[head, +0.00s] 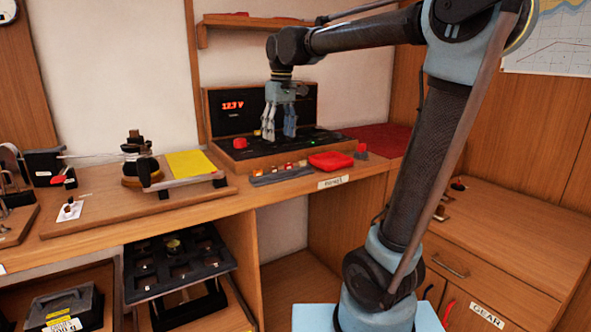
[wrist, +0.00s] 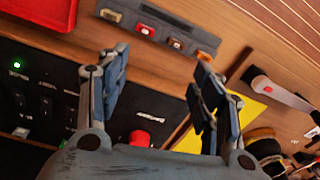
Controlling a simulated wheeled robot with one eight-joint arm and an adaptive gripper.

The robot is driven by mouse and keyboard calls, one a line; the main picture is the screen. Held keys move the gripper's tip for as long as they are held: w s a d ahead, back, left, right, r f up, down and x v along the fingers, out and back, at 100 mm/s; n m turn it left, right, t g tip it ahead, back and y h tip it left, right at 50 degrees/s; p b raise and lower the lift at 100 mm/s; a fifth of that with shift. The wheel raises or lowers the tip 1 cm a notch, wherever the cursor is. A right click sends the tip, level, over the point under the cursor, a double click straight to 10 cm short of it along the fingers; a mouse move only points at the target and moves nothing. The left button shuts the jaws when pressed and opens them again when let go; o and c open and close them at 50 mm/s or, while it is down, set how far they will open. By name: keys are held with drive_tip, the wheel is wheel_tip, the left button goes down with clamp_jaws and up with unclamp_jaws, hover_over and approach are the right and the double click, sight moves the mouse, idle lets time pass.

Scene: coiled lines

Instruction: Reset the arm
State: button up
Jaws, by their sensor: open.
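My gripper (head: 280,122) hangs pointing down over the black panel (head: 268,146) with the red "12.3 V" display (head: 233,105). My arm reaches to it from the right. The wrist view shows my gripper (wrist: 160,95) with its two fingers wide apart and nothing between them. Past the fingers, the wrist view shows the panel (wrist: 30,125) with a green light and a red knob (wrist: 140,138). The gap between the fingertips and the panel is hard to judge.
A grey strip with small coloured blocks (head: 280,175) and a red tray (head: 331,161) lie at the bench front. A yellow sheet (head: 191,164) and a winch-like device (head: 139,160) stand left. A shelf (head: 260,22) is above. A black compartment tray (head: 180,262) sits below the bench.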

drive_tip(key=s+d+f+m+t, duration=0.1)
drive_tip(key=s+d+f+m, duration=0.3)
drive_tip(key=s+d+f, duration=0.6)
drive_tip(key=s+d+f+m+t, duration=0.1)
drive_tip(key=s+d+f+m, duration=0.3)
drive_tip(key=s+d+f, duration=0.7)
drive_tip(key=d+f, duration=0.3)
drive_tip(key=f, duration=0.3)
drive_tip(key=shift+f+h, duration=0.25)
drive_tip(key=shift+h, duration=0.05)
